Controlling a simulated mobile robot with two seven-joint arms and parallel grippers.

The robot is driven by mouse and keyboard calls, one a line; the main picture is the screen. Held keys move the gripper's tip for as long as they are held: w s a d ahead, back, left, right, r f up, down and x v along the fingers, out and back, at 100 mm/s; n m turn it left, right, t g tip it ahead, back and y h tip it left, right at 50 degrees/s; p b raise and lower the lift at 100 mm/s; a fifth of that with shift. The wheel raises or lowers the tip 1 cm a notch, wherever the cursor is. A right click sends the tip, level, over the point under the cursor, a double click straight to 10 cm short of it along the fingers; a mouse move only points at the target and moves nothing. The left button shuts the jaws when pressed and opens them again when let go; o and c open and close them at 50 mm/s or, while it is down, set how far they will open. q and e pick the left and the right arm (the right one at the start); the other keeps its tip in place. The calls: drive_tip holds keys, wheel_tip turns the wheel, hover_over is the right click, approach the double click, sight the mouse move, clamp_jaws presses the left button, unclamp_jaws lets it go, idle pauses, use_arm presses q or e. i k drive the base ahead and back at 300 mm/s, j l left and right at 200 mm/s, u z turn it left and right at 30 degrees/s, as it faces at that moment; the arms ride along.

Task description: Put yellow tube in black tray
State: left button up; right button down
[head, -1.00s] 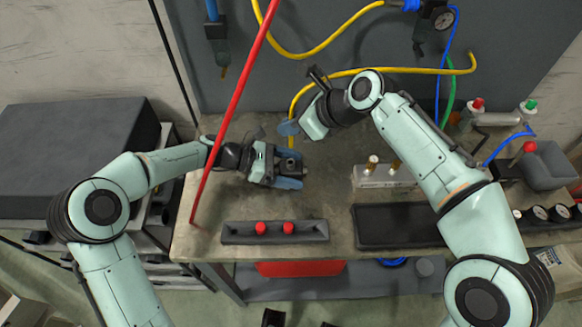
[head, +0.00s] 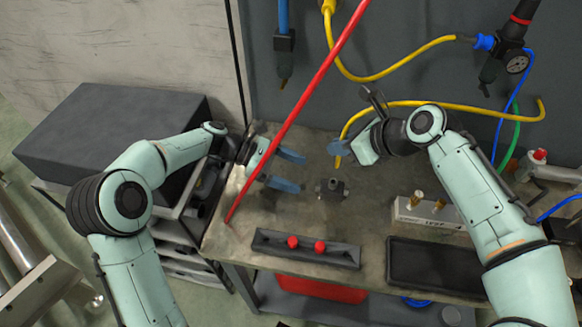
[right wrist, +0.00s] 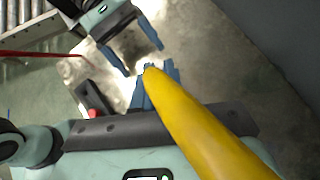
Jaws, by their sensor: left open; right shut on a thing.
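The yellow tube (head: 470,104) curves across the head view, its lower end at my right gripper (head: 342,147). That gripper is shut on the tube above the bench. The tube (right wrist: 195,115) fills much of the right wrist view, passing over the gripper's blue fingers. A black tray (head: 435,284) lies at the bench's front right and looks empty. My left gripper (head: 298,172) is open and empty, left of a small dark fitting (head: 331,190) on the bench. The left gripper (right wrist: 142,57) also shows in the right wrist view.
A red tube (head: 300,105) slants across in front of the left side. A dark tray (head: 272,242) with two red pieces lies at the front. A pale block (head: 428,214) with brass pegs stands behind the black tray. Bench between the fitting and block is clear.

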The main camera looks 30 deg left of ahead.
sight(438, 268)
drive_tip(key=k, duration=1)
